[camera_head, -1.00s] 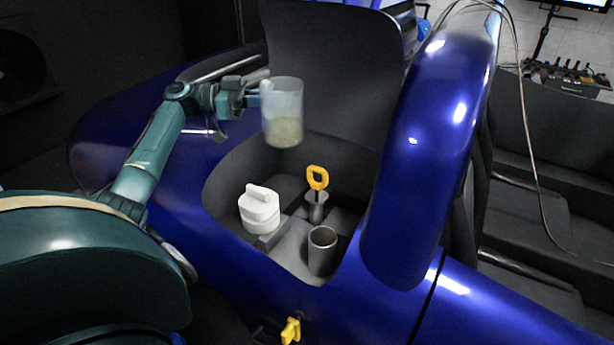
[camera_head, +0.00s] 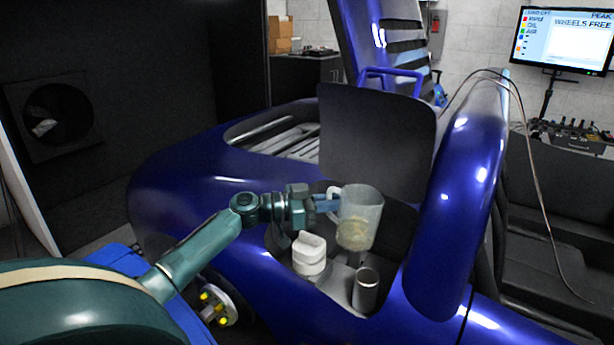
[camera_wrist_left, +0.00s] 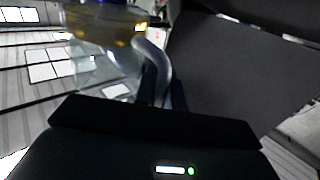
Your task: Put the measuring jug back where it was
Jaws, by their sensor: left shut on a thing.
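The measuring jug (camera_head: 360,222) is clear, with a little yellowish liquid low inside, and stands about upright in the air over the open bay of the blue car. My left gripper (camera_head: 326,203) is shut on its handle at the jug's left side. In the left wrist view the jug (camera_wrist_left: 100,25) shows at the top left, its curved handle (camera_wrist_left: 157,62) running down between the fingers. My right gripper is in neither view now.
In the bay below stand a white-capped container (camera_head: 309,254) and an open grey cup (camera_head: 366,288). A dark upright panel (camera_head: 375,140) rises behind the jug. The blue fender (camera_head: 455,190) curves up at right. A monitor (camera_head: 562,38) stands at the back right.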

